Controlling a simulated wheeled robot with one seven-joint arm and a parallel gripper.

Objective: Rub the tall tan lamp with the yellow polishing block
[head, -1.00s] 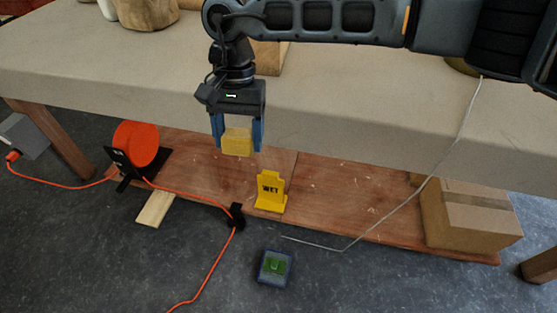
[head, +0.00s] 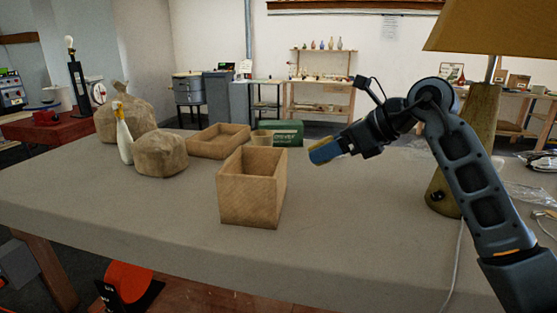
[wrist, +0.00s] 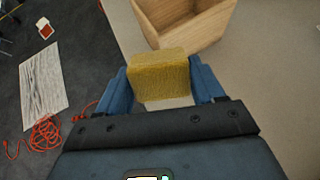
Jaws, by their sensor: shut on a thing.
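My gripper (head: 325,151) is shut on the yellow polishing block (wrist: 160,76), which sits between its two blue fingers in the wrist view. In the head view only a small yellow edge of the block shows beside the fingers. The gripper is raised above the table, pointing left. The tall tan lamp (head: 484,115) stands on the right of the table with a tan shade (head: 495,28) cut off by the frame. My arm covers part of its body. The block is apart from the lamp, well to its left.
An open wooden box (head: 250,200) stands mid-table, with a shallow tray (head: 218,140) and green box (head: 284,132) behind. A cord hangs below the lamp. The front of the table is clear.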

